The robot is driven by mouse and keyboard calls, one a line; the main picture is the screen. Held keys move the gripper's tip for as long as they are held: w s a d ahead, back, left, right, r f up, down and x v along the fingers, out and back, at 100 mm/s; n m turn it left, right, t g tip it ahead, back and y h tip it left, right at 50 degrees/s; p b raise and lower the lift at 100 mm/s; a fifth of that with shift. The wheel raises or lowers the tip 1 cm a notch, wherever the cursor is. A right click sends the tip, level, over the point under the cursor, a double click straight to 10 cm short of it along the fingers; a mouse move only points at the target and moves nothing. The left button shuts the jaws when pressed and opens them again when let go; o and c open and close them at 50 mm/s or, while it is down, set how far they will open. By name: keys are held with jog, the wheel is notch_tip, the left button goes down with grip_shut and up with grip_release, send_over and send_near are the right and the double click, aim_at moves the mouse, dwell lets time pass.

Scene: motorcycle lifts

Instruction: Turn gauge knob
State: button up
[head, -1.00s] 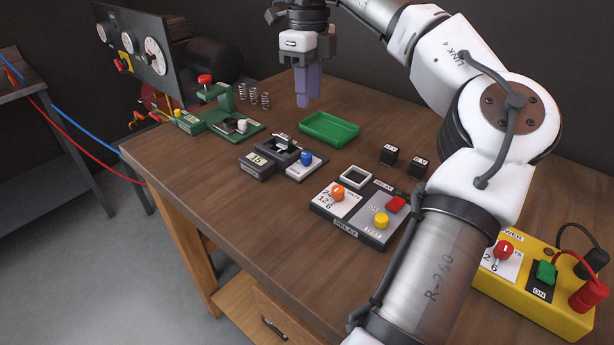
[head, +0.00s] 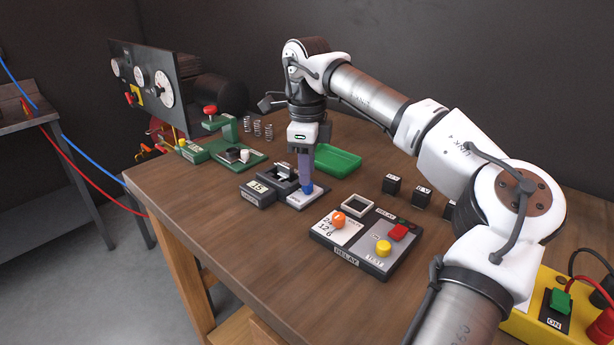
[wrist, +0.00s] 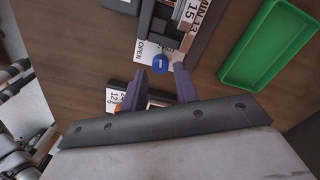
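The gauge block (head: 258,193) is dark with a "15" readout and a pale plate beside it marked "OPEN". A blue knob (head: 307,188) sits on that plate; it also shows in the wrist view (wrist: 160,64). My gripper (head: 306,181) points down directly over the blue knob. In the wrist view its two purple fingers (wrist: 160,73) are apart, with the knob in line with the gap between their tips. I cannot tell whether the tips touch the knob or stay just above it.
A green tray (head: 337,160) lies right behind the gripper. A green fixture (head: 222,150) and springs stand behind left. Small black blocks (head: 391,184) lie to the right.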

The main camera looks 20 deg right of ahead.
jog(key=shift+f, duration=1.3)
grip_shut()
jog(key=shift+m, duration=1.6)
grip_release()
notch_tip(320, 180, up, 14)
jog(key=shift+p, duration=0.3)
